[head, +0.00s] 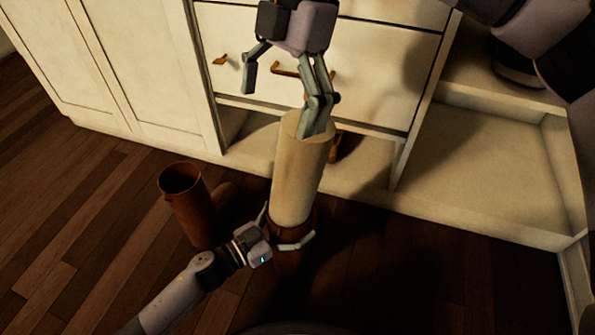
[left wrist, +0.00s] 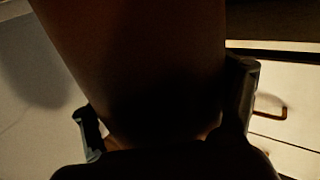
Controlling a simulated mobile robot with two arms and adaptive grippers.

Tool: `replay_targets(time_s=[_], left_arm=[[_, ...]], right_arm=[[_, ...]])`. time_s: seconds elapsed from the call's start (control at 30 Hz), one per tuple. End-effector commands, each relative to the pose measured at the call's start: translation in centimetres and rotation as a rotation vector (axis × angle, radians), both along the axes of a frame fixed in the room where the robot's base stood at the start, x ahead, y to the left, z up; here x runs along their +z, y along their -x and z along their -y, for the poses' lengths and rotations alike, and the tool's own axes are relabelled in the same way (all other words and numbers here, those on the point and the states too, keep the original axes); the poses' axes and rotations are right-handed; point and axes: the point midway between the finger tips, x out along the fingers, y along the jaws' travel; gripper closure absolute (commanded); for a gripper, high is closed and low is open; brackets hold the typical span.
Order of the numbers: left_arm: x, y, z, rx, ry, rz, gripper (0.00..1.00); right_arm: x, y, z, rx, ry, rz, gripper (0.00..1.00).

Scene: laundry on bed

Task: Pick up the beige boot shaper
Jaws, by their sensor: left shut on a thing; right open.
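The beige boot shaper (head: 297,180) is a pale cylinder standing slightly tilted in the head view, its lower end inside a brown boot (head: 291,259). My left gripper (head: 285,232) is shut around that boot, below the shaper. In the left wrist view the dark boot (left wrist: 140,60) fills the space between the fingers (left wrist: 165,125). My right gripper (head: 282,110) is open above the shaper, pointing down. One finger overlaps the shaper's top rim; whether it touches cannot be told. The other finger hangs apart to the left.
A second brown boot (head: 187,207) stands open-topped on the wood floor (head: 100,215) to the left. A white cabinet (head: 375,75) with drawers and handles is just behind the shaper. An open compartment (head: 475,160) lies at right.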

Motion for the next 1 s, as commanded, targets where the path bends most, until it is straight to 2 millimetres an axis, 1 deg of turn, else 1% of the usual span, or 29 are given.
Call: replay_targets(time_s=[0.03,0.1,0.2,0.3,0.43,0.57,0.7,0.8,1.0], left_arm=[[0.0,0.0,0.0,0.000,0.001,0.000,0.67],[0.0,0.0,0.0,0.000,0.001,0.000,0.67],[0.0,0.0,0.0,0.000,0.001,0.000,0.67],[0.0,0.0,0.0,0.000,0.001,0.000,0.67],[0.0,0.0,0.0,0.000,0.001,0.000,0.67],[0.0,0.0,0.0,-0.001,0.001,0.000,0.67],[0.0,0.0,0.0,-0.001,0.001,0.000,0.67],[0.1,0.0,0.0,-0.001,0.001,0.000,0.67],[0.0,0.0,0.0,0.000,0.001,0.000,0.67]], right_arm=[[0.5,0.2,-0.2,0.000,0.091,0.080,0.03],[0.8,0.1,0.0,-0.025,0.210,0.178,0.03],[1.4,-0.2,0.4,-0.074,0.352,0.306,0.03],[2.0,-0.5,0.8,-0.122,0.448,0.407,0.03],[2.3,-0.8,1.1,-0.158,0.511,0.477,0.03],[1.0,-1.3,1.7,-0.169,0.528,0.493,0.03],[-1.4,-1.9,2.5,-0.167,0.526,0.490,0.03],[-2.7,-2.2,2.9,-0.168,0.525,0.490,0.03],[-3.9,-2.6,3.1,-0.168,0.523,0.491,0.03]])
